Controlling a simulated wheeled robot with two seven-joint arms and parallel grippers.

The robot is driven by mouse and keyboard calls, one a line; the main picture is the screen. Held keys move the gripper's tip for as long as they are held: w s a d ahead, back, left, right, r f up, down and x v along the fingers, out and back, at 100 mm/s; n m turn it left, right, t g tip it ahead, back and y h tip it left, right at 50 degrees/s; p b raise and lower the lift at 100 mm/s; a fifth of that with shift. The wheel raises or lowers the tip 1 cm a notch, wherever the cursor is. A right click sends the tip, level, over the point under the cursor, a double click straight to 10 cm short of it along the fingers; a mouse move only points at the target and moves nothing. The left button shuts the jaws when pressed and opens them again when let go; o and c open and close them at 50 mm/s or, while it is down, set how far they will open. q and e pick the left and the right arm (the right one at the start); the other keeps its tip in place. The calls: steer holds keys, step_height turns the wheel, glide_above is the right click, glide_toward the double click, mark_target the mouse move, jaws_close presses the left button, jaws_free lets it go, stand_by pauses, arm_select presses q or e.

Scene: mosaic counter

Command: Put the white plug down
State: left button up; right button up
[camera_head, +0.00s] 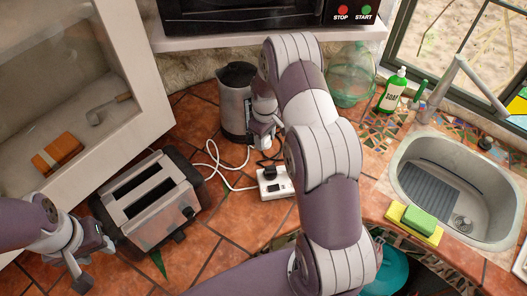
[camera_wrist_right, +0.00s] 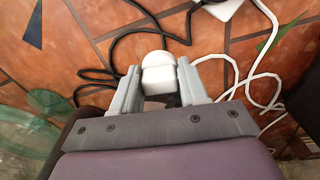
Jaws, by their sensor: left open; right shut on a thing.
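In the right wrist view, the white plug (camera_wrist_right: 159,74) sits between the fingers of my right gripper (camera_wrist_right: 158,90), which is shut on it. It is held over the terracotta tiles. In the head view my right gripper (camera_head: 265,138) is beside the kettle, above and behind the white power strip; I cannot clearly make out the plug there. A white cord (camera_head: 214,158) loops over the tiles between toaster and power strip. My left gripper (camera_head: 96,264) is open and empty at the lower left, by the toaster.
A white power strip (camera_head: 275,183) with a black plug lies on the tiles. A kettle (camera_head: 235,104) stands behind, a toaster (camera_head: 150,201) at left. At right are a sink (camera_head: 412,157), a green soap bottle (camera_head: 393,90) and a sponge (camera_head: 419,219). Tiles before the power strip are partly clear.

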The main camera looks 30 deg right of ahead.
mark_target(264, 154)
steer(key=shift+w+a+f, duration=0.1)
steer(key=shift+w+f, duration=0.15)
steer(key=shift+f, duration=0.2)
steer(key=f+b, duration=0.3)
steer(key=shift+s, duration=0.2)
steer(key=shift+f, duration=0.1)
steer(key=o, duration=1.1)
steer(key=shift+c, duration=0.2)
